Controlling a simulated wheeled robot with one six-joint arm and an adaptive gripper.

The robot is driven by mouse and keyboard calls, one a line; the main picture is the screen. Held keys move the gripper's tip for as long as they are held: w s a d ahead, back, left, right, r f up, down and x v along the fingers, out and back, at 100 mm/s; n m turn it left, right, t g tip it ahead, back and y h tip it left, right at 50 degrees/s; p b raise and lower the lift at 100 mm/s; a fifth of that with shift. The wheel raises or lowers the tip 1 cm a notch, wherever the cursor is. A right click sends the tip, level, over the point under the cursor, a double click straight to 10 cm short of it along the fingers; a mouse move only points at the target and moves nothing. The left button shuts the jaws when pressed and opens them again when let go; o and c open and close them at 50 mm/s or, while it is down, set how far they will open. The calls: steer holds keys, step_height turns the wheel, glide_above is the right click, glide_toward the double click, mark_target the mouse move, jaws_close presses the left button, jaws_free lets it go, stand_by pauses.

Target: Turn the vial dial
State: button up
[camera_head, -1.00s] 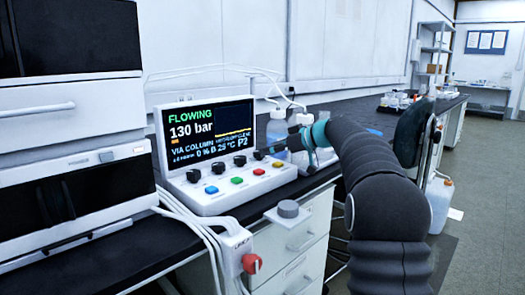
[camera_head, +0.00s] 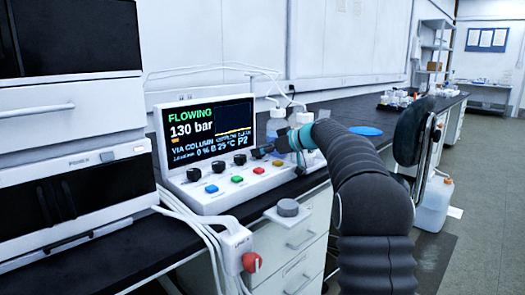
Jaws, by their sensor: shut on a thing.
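The control console (camera_head: 225,198) stands on the dark bench with a row of black dials on its sloped panel. The left dial (camera_head: 193,174), second dial (camera_head: 218,167) and third dial (camera_head: 240,159) are in plain view. Their labels are too small to read, so I cannot tell which is the vial dial. My gripper (camera_head: 263,152) is at the right end of the row, shut on the rightmost dial, which it mostly hides. The screen (camera_head: 208,130) reads FLOWING, 130 bar, VIA COLUMN, 0 % B, 25 °C and P2.
Coloured buttons, among them a blue button (camera_head: 211,189) and a red button (camera_head: 258,170), lie in front of the dials. Bottles (camera_head: 277,124) with tubing stand behind my gripper. An instrument stack fills the left.

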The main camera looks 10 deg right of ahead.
steer(key=b, duration=0.1)
steer(key=h+b, duration=0.1)
steer(key=b, duration=0.1)
steer(key=shift+s+a+f+m+t, duration=0.1)
steer(key=shift+a+f+m+t, duration=0.05)
steer(key=shift+f+m+t, duration=0.2)
steer(key=shift+m+t+h+b, duration=0.45)
steer(key=shift+m+h+b, duration=0.25)
steer(key=shift+b, duration=0.5)
steer(key=shift+r+m+t+h+b, duration=0.25)
steer(key=shift+m+t+h+b, duration=0.5)
steer(key=shift+m+h, duration=0.45)
steer(key=o, duration=1.1)
steer(key=shift+o, duration=0.2)
steer(key=shift+s+r, duration=0.1)
steer(key=v, duration=1.1)
steer(key=shift+s+d, duration=0.15)
steer(key=shift+d, duration=0.1)
steer(key=shift+s+r, duration=0.1)
steer(key=shift+s, duration=0.05)
